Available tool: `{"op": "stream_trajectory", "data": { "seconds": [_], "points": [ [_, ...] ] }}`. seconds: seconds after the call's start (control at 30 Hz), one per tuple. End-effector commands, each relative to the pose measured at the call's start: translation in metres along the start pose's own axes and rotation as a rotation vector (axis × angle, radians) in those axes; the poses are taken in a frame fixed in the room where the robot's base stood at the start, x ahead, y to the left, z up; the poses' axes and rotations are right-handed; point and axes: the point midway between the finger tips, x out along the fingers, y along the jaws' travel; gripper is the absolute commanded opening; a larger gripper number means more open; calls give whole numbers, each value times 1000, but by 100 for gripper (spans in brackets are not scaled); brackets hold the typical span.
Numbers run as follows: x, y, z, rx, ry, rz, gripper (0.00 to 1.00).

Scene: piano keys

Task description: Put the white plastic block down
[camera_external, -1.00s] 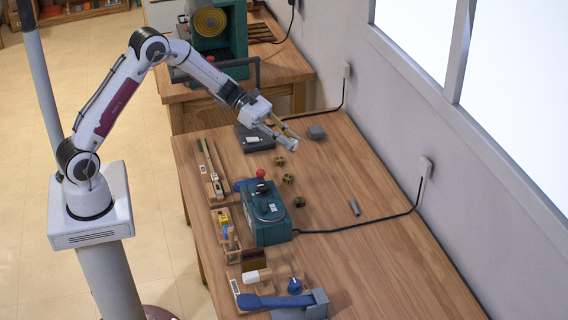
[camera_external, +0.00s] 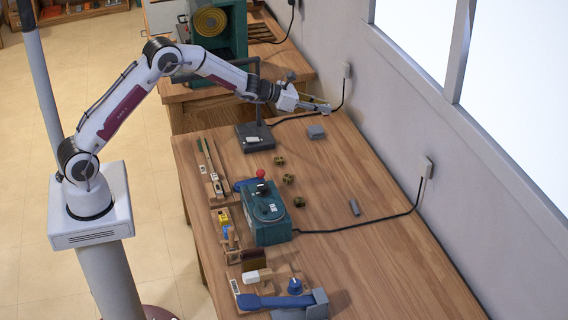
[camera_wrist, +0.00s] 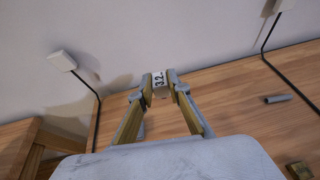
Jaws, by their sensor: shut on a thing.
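My gripper (camera_external: 326,107) reaches out over the far right end of the workbench, close to the wall. It points nearly sideways at the wall. In the outside view the block is too small to make out clearly.
A grey block (camera_external: 316,132) lies on the bench below my gripper. A black stand (camera_external: 255,137) is to its left. Several brass nuts (camera_external: 288,179), a grey cylinder (camera_external: 354,208) and a teal machine (camera_external: 268,222) lie nearer. The bench right of the machine is mostly bare.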

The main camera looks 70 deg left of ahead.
Motion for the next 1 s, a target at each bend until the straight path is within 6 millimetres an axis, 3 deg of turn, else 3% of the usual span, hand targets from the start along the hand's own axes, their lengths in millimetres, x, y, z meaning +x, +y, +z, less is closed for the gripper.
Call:
{"op": "stream_trajectory", "data": {
  "seconds": [0.33, 0.4, 0.6, 1.0],
  "points": [
    [11, 16, -2, -43, 0, 102, 2],
    [18, 17, -19, -46, 6, 103, 2],
    [28, 17, -43, -43, 2, 103, 2],
    [31, 16, -49, -41, 0, 102, 2]
  ]
}}
